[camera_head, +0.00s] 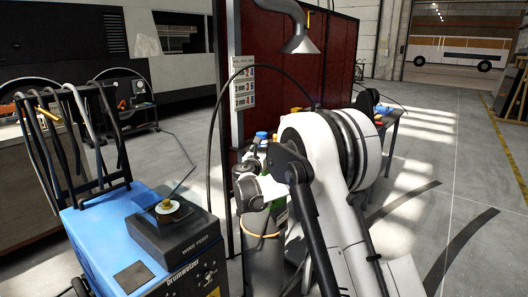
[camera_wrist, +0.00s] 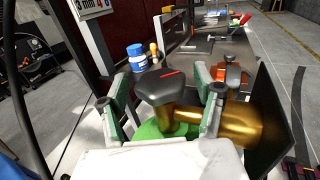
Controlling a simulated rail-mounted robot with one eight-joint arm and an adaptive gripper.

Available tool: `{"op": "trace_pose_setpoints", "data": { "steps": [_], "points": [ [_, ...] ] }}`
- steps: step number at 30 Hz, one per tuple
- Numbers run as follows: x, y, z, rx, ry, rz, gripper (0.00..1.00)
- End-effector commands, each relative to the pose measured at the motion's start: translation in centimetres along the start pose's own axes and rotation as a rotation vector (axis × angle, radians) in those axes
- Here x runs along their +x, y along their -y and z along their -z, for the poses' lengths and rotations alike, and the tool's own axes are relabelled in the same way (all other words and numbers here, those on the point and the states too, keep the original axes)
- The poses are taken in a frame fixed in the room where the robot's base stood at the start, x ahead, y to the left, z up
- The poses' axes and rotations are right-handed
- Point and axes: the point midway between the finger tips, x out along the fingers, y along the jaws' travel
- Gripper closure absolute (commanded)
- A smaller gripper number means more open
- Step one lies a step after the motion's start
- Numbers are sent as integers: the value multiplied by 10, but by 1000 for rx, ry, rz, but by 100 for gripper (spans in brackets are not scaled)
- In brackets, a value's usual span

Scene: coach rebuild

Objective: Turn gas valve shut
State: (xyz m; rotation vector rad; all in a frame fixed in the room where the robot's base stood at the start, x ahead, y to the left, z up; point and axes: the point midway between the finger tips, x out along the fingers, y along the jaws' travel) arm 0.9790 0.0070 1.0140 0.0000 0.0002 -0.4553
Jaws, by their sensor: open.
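The gas valve has a black knob (camera_wrist: 166,86) with a red line on top. It sits above a brass valve body (camera_wrist: 225,124) and the green top of the gas cylinder (camera_wrist: 155,130). My gripper (camera_wrist: 163,93) is open, with one finger on the left and one on the right of the knob. Whether the fingers touch the knob cannot be told. In the head view the grey gas cylinder (camera_head: 263,262) stands below my gripper, with a yellowish band around it. The knob is hard to make out there behind my arm.
A blue welding machine (camera_head: 105,240) with a black wire feeder (camera_head: 174,232) stands left of the cylinder. A dark red screen (camera_head: 270,60) rises behind. A blue-and-white jar (camera_wrist: 137,57) is beyond the knob. A dark plate (camera_wrist: 274,118) stands right of the brass body.

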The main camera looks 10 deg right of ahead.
Motion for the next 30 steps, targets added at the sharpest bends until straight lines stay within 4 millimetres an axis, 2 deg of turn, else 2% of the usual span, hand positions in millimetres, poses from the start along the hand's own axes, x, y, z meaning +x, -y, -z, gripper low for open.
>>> {"op": "trace_pose_setpoints", "data": {
  "steps": [4, 13, 24, 30],
  "points": [
    [9, 0, 0, 0, 0, -1, 35],
    [10, 0, 0, 0, 0, -1, 35],
    [10, 0, 0, 0, 0, -1, 83],
    [10, -1, 0, 0, 0, 17, 83]
  ]
}}
